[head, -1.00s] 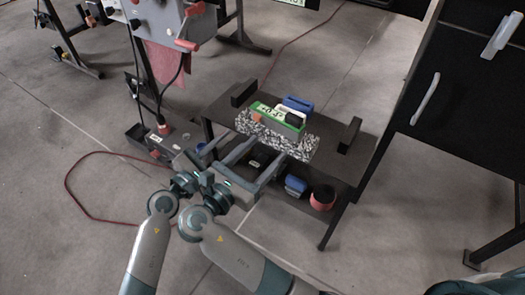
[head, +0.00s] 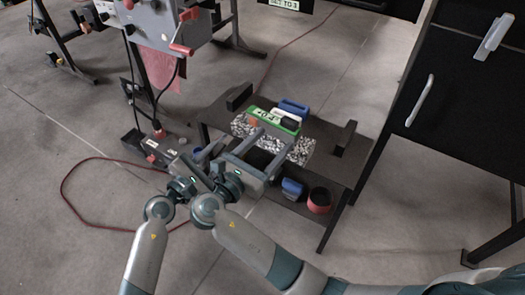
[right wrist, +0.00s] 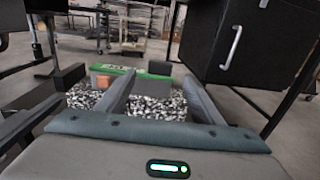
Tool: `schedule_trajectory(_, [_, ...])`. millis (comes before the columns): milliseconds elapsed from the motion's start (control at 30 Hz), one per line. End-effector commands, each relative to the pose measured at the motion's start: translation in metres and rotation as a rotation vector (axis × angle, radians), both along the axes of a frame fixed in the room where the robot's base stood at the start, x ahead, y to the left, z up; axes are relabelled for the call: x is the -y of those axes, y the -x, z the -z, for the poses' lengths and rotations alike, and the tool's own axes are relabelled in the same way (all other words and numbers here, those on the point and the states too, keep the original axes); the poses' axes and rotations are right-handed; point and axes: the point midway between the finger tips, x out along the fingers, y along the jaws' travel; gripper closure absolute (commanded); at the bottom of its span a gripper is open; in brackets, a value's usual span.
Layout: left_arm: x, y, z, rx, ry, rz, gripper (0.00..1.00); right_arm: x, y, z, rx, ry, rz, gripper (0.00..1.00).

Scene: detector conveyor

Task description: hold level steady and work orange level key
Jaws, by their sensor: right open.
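The level (head: 284,123) is a grey body with a green labelled top and a black part. It sits on a black-and-white speckled block (head: 300,151) on the dark table. Its orange key (head: 253,121) is at its left end and also shows in the right wrist view (right wrist: 102,81). My right gripper (head: 273,138) is open, with its fingers reaching over the block's near side towards the level. In the right wrist view the fingers (right wrist: 159,78) are apart with nothing held. My left gripper (head: 198,163) is beside it, lower left; its jaws are unclear.
A blue-handled object (head: 294,107) stands behind the level. Dark upright blocks (head: 345,137) stand on the table (head: 325,162). A blue item (head: 292,187) and a red-rimmed dark cup (head: 320,199) are on the lower shelf. A black cabinet (head: 460,90) stands right.

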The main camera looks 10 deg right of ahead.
Motion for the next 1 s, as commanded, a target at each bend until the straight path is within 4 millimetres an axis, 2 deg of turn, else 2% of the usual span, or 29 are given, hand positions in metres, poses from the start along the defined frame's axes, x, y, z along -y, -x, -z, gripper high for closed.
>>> schedule_trajectory(600, [0.0,0.0,0.0,0.0,0.0,0.0,0.69,0.075,-0.067,-0.001,0.002,0.002,0.002,0.39])
schedule_trajectory(800, [0.0,0.0,0.0,0.0,0.0,0.0,0.69,0.088,-0.08,-0.001,0.001,0.001,0.0,0.39])
schedule_trajectory(1000, [0.0,0.0,0.0,0.0,0.0,0.0,0.69,0.092,-0.084,-0.001,0.001,0.001,0.0,0.39])
